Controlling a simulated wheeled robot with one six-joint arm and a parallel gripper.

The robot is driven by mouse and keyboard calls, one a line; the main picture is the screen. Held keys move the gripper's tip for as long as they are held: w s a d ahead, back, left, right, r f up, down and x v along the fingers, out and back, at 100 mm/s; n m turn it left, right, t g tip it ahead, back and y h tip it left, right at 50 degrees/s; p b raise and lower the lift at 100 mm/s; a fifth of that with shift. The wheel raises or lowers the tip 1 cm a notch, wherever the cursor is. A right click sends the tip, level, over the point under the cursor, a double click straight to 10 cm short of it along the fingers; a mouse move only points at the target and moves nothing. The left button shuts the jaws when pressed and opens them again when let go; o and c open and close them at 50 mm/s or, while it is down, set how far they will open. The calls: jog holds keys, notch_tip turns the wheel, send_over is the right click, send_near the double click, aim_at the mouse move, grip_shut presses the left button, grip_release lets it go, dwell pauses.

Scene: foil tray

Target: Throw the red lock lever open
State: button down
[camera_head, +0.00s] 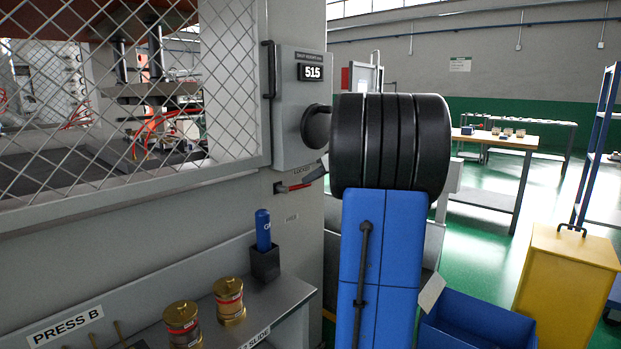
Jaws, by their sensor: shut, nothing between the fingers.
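The red lock lever (295,187) is small and sits on the grey press column, below the shut-height box (297,110). It lies roughly level, next to a small label that seems to read "LOCKED". A dark grey piece touches or overlaps its right end; I cannot tell what it is. A black round knob or handwheel (316,126) sticks out from the box, whose display (311,72) reads 515. My own blue and black arm stands just right of the lever and hides what lies behind it. My gripper cannot be made out.
A mesh guard (225,90) with a black handle (269,70) is at left. On the ledge (270,290) below stand two brass cylinders (229,300) and a blue tube (263,230) in a dark holder. A blue bin (475,325) and yellow box (568,285) stand at right.

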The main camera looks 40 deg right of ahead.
jog(key=a+f+m+t+y, duration=0.2)
jog(key=a+f+m+y, duration=0.2)
jog(key=f+m+y, duration=0.4)
jog(key=shift+s+a+f, duration=0.15)
jog(key=shift+a+f, duration=0.05)
jog(key=shift+f, duration=1.25)
jog(key=shift+a+f, duration=0.1)
jog(key=shift+s, duration=0.1)
